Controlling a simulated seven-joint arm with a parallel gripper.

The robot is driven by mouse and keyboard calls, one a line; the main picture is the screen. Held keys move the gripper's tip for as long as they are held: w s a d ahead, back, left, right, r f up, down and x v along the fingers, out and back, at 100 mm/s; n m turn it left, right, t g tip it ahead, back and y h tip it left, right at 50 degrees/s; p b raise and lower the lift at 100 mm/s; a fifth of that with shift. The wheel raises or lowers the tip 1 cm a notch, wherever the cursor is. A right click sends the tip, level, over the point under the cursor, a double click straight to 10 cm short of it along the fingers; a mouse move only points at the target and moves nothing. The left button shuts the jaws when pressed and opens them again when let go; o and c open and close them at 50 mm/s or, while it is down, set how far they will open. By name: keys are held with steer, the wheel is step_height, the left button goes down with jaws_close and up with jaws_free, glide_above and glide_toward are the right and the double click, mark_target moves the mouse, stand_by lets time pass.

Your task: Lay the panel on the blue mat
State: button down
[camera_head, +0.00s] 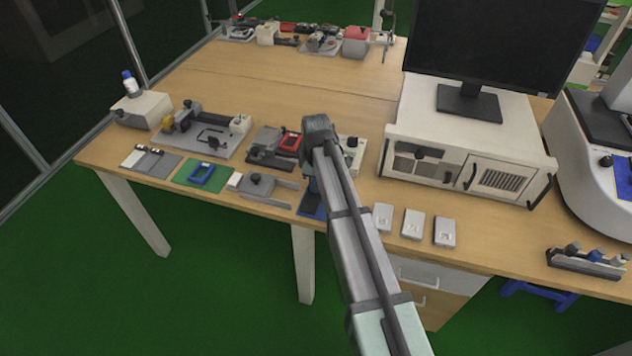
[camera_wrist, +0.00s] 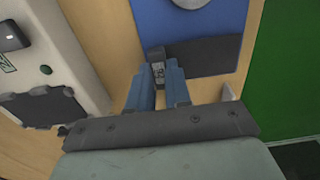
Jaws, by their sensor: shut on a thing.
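The blue mat (camera_wrist: 222,14) lies at the table's front edge; part of it also shows in the head view (camera_head: 305,212), behind my arm. A dark grey panel (camera_wrist: 208,55) is over the mat in the wrist view, its outer end near the mat's edge. My gripper (camera_wrist: 159,76) is shut on a small grey block-like part at the panel's left end. The panel's dark face also shows below the gripper in the head view (camera_head: 311,201). I cannot tell whether the panel touches the mat or is just above it. My arm hides much of this spot in the head view.
Three small white boxes (camera_head: 412,224) stand right of the mat. A grey fixture (camera_head: 262,187) and a green mat with a blue frame (camera_head: 203,174) lie to its left. A white instrument with a monitor (camera_head: 468,160) stands behind right. The green floor (camera_wrist: 285,70) lies beyond the table edge.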

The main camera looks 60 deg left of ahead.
steer(key=shift+f, duration=0.25)
stand_by(0.3)
steer(key=c, duration=1)
jaws_free()
steer(key=shift+r, duration=0.2)
steer(key=shift+r, duration=2.85)
